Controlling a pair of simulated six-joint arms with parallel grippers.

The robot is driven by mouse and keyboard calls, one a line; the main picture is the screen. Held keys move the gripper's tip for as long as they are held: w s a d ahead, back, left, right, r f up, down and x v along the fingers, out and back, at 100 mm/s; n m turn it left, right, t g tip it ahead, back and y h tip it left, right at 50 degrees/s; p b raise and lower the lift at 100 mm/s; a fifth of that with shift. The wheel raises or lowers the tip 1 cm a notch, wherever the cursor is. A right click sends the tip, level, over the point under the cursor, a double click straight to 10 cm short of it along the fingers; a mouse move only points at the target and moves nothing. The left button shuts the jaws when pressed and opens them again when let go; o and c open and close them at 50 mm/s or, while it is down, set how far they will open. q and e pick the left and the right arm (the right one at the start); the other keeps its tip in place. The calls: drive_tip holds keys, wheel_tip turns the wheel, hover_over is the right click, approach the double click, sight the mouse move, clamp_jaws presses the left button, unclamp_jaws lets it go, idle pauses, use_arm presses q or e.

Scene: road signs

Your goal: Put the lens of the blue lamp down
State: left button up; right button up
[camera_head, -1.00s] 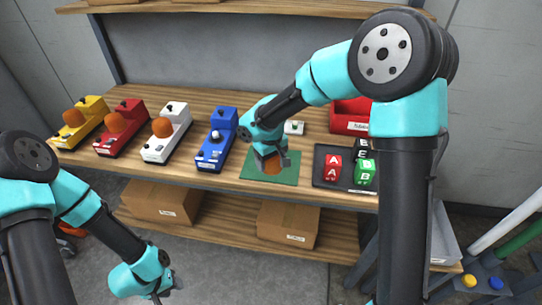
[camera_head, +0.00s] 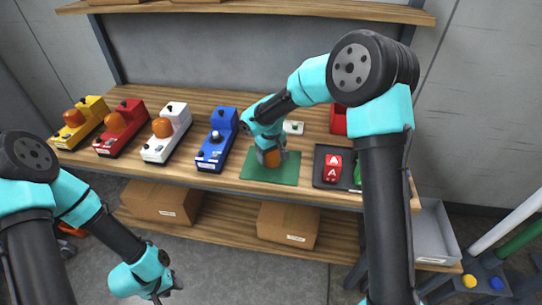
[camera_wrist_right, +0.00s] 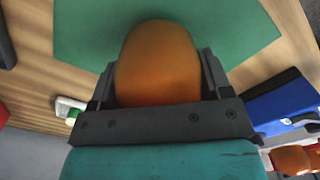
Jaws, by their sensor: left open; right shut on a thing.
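The blue lamp (camera_head: 217,139) stands on the bench without an orange lens; its small bulb shows on top. My right gripper (camera_head: 271,150) is shut on the orange lens (camera_head: 271,158) over the green mat (camera_head: 262,175). In the right wrist view the lens (camera_wrist_right: 158,62) sits between the two fingers, with the green mat (camera_wrist_right: 90,30) beyond it. I cannot tell whether the lens touches the mat. My left gripper (camera_head: 165,291) is open and empty, low in front of the bench.
Yellow (camera_head: 80,125), red (camera_head: 121,128) and white (camera_head: 167,133) lamps with orange lenses stand to the left. A dark tray with red blocks (camera_head: 333,168) lies right of the mat, partly behind my right arm. A small white item (camera_head: 293,128) lies behind the mat.

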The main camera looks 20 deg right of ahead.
drive_tip(key=shift+f, duration=0.35)
drive_tip(key=shift+f, duration=0.5)
drive_tip(key=o, duration=0.9)
drive_tip(key=shift+r, duration=0.15)
wheel_tip(320, 180, up, 13)
drive_tip(key=shift+f, duration=0.15)
